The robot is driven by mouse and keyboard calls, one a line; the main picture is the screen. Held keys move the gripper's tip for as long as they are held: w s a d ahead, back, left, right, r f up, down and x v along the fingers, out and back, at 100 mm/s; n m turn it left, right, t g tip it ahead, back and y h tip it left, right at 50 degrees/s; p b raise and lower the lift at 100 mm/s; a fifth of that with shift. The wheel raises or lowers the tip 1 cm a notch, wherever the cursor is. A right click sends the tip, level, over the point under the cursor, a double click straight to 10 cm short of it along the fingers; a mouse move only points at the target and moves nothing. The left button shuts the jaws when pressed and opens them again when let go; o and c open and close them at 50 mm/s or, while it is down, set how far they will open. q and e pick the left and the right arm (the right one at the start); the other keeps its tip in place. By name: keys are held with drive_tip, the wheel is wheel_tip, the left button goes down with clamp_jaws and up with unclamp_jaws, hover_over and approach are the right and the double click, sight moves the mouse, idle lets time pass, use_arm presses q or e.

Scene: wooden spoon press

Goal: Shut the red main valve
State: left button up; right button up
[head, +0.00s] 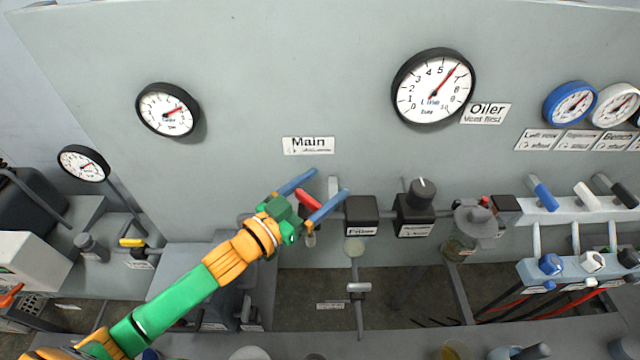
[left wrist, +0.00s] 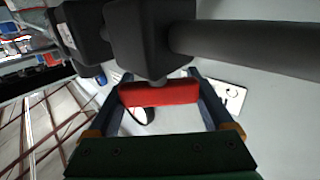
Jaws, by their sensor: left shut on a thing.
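The red main valve's handle (head: 308,201) is on the panel below the "Main" label (head: 308,145). My left gripper (head: 328,184) reaches it from the lower left, with one blue finger on either side. In the left wrist view the red handle (left wrist: 160,93) spans the gap between the fingers of my left gripper (left wrist: 158,98), which is shut on it. A dark valve body and a grey pipe show beyond the handle there. In the head view the gripper hides much of the valve's body and pipe. My right gripper is not in view.
A dark "Filter" block (head: 361,214) and a regulator with a round knob (head: 421,193) stand close to the right of the valve. An oiler bowl (head: 468,235) is further right. Two gauges (head: 434,87) (head: 167,109) hang above. The panel around the label is clear.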

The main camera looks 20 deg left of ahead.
sight(306, 200)
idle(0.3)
use_arm(q)
drive_tip(key=o, duration=1.1)
drive_tip(key=shift+s+a, duration=0.15)
drive_tip(key=shift+s, duration=0.1)
drive_tip(key=b+v, duration=0.1)
drive_tip(key=v, duration=0.4)
drive_tip(key=shift+s+a+b, duration=0.2)
drive_tip(key=shift+s+b, duration=0.15)
drive_tip(key=shift+s+a, duration=0.2)
drive_tip(key=shift+s, duration=0.2)
